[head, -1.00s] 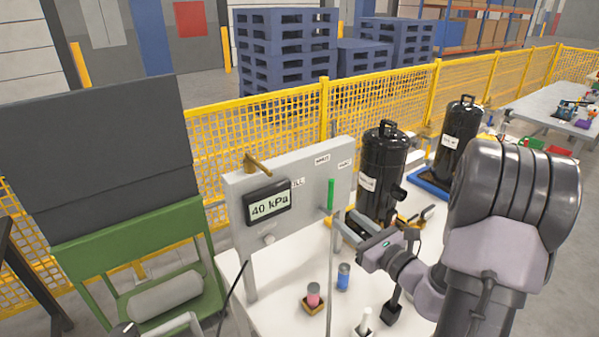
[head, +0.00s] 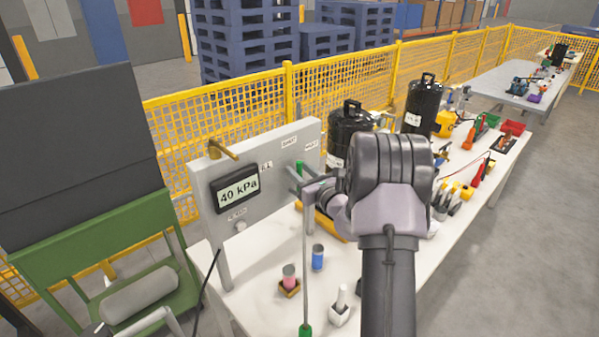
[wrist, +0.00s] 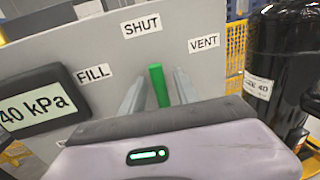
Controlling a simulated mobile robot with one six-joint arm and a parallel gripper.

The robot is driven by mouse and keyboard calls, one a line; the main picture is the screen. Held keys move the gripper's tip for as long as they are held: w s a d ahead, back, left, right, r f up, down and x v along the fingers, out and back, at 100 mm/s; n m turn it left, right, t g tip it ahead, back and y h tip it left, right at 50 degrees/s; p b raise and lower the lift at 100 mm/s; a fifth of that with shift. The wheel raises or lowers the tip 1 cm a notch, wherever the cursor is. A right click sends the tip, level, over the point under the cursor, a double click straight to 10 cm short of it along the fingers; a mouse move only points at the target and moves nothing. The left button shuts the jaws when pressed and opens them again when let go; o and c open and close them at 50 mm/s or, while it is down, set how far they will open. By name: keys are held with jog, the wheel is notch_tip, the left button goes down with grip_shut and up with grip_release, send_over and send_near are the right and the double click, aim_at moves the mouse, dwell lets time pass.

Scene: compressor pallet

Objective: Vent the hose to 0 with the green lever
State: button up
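The green lever (wrist: 158,86) stands upright on the grey panel, pointing toward the SHUT label (wrist: 141,25). FILL (wrist: 90,75) is to its left and VENT (wrist: 204,42) to its right. My gripper (wrist: 158,90) has one finger on each side of the lever, with gaps visible; I see no contact. In the head view, my gripper (head: 300,178) is at the panel's right part and partly hides the lever (head: 301,164). The gauge (head: 237,188) reads 40 kPa. A thin grey hose (head: 305,260) hangs below, with a green end (head: 305,330).
A brass handle (head: 222,149) sits on the panel's top left. Black cylinders (head: 424,105) stand behind and right of my gripper. A blue can (head: 318,257), a pink can (head: 289,278) and a white bottle (head: 341,297) stand on the white table (head: 262,305) below.

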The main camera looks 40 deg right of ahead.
grip_shut()
dwell(1.4)
